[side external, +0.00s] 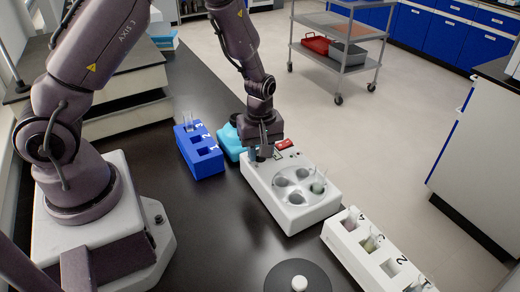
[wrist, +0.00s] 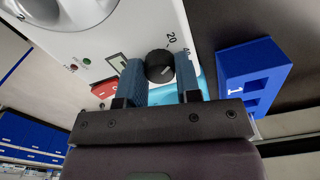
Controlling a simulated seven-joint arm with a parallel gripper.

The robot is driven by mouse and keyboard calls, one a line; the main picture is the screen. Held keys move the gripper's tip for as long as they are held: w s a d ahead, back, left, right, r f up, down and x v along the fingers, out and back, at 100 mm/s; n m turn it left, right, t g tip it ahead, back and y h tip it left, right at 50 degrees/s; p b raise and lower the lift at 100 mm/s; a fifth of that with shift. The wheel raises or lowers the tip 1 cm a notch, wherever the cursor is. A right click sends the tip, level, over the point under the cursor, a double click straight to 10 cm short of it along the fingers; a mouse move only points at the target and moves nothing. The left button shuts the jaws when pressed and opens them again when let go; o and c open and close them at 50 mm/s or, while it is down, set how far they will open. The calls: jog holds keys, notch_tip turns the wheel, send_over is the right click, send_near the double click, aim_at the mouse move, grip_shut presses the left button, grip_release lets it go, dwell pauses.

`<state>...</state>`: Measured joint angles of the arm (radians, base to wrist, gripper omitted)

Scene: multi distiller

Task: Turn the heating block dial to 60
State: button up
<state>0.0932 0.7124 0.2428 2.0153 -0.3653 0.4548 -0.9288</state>
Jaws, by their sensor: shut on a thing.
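The heating block (side external: 262,180) is a white box on the dark bench, with round wells on top and a vial standing in one. In the wrist view its white panel (wrist: 90,45) carries a black dial (wrist: 158,64) with the numbers 20 and 40 printed beside it. A pale mark shows on the dial, but its exact reading is hard to tell. My gripper (side external: 262,152) reaches down at the block's far left end. In the wrist view its blue fingers (wrist: 160,74) are shut on the dial, one on each side. The dial is hidden in the side view.
A blue numbered rack (side external: 200,165) and a cyan object (side external: 229,142) stand left of the block. A red switch (side external: 285,144) is close to my gripper. A white rack with vials (side external: 345,243) and a dark round plate (side external: 275,280) are nearer the camera.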

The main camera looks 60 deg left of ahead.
jog(key=m, duration=0.4)
jog(key=shift+m, duration=0.3)
jog(key=m, duration=0.3)
jog(key=shift+m, duration=0.3)
jog(key=m, duration=0.3)
jog(key=shift+m, duration=2.1)
jog(key=o, duration=0.9)
jog(key=shift+r, duration=0.15)
notch_tip(320, 180, up, 13)
jog(key=shift+f, duration=0.1)
